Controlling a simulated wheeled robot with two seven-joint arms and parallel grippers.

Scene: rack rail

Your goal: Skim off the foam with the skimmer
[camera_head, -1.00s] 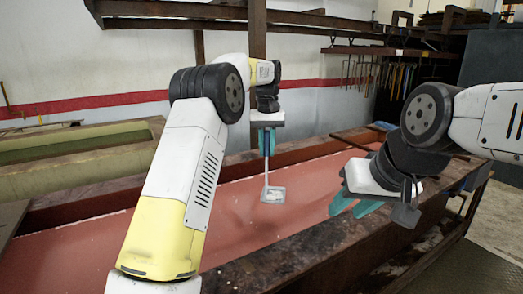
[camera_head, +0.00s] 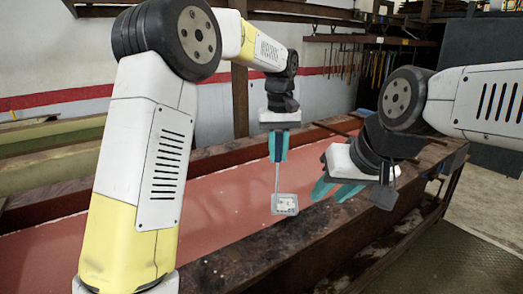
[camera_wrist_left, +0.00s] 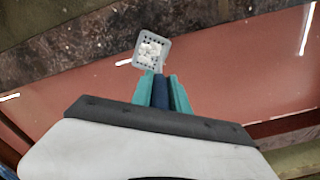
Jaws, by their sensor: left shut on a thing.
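My left gripper (camera_head: 279,157) is shut on the skimmer's handle and points down over the trough of reddish liquid (camera_head: 190,215). The skimmer (camera_head: 285,204) has a thin shaft and a grey, square, perforated head with whitish stuff on it. In the left wrist view the skimmer head (camera_wrist_left: 152,50) shows small holes, pale foam on top, and lies in line with the trough's dark edge. A few small white flecks float on the liquid. I cannot tell the head's height above the surface. My right gripper (camera_head: 335,190) is right of the skimmer, over the trough's near edge; its fingers look apart and empty.
The trough's broad dark rim (camera_head: 290,245) runs along the front. A second trough with greenish content (camera_head: 50,150) lies at the left. A rack with hanging tools (camera_head: 370,62) stands at the back wall. Floor is free at the right.

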